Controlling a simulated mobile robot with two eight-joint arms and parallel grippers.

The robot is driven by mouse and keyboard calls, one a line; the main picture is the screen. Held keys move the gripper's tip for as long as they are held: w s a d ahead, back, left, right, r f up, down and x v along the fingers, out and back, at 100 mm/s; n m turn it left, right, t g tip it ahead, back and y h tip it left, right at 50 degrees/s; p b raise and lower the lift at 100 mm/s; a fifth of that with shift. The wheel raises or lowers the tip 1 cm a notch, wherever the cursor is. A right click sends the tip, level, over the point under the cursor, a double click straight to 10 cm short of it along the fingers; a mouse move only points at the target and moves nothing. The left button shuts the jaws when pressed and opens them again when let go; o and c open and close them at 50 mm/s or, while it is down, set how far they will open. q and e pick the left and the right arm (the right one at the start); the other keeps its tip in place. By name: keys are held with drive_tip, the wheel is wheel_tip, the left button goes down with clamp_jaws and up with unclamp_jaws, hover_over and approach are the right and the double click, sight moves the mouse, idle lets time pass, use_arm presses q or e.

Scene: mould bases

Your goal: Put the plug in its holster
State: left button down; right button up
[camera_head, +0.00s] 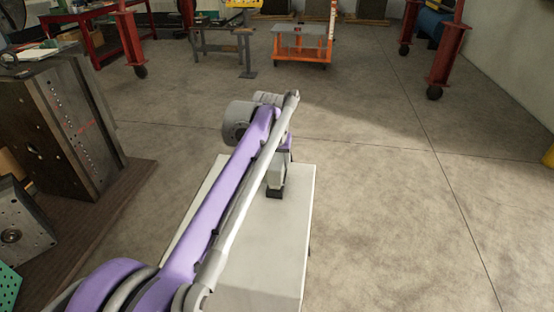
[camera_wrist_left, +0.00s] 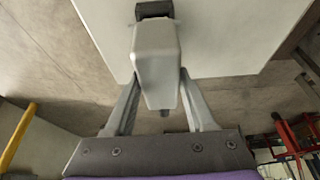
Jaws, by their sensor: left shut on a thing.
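The plug (camera_wrist_left: 156,55) is a pale grey tapered body in the left wrist view, with a small dark stub at its near end. My left gripper (camera_wrist_left: 160,76) is shut on it, one finger on each side. A dark rectangular piece (camera_wrist_left: 154,10) is at the plug's far end; I cannot tell whether it is the plug's own end or the holster. In the head view the plug (camera_head: 275,174) is upright over the white top, with the dark piece (camera_head: 275,193) beneath it. My purple arm hides much of the gripper. My right gripper is not in view.
The white-topped stand (camera_head: 272,245) is otherwise bare on its visible right part. Dark mould bases (camera_head: 60,125) stand on a brown platform at the left. An orange cart (camera_head: 301,50) and red frames (camera_head: 447,60) are far back. Open concrete floor lies right.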

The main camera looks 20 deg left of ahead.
use_arm(q)
drive_tip(key=shift+f, duration=1)
idle(0.8)
drive_tip(key=shift+c, duration=0.8)
unclamp_jaws()
drive_tip(key=p+v, duration=0.1)
drive_tip(key=v, duration=0.9)
drive_tip(key=shift+s+r, duration=0.15)
drive_tip(key=shift+r, duration=0.25)
drive_tip(key=shift+f, duration=0.1)
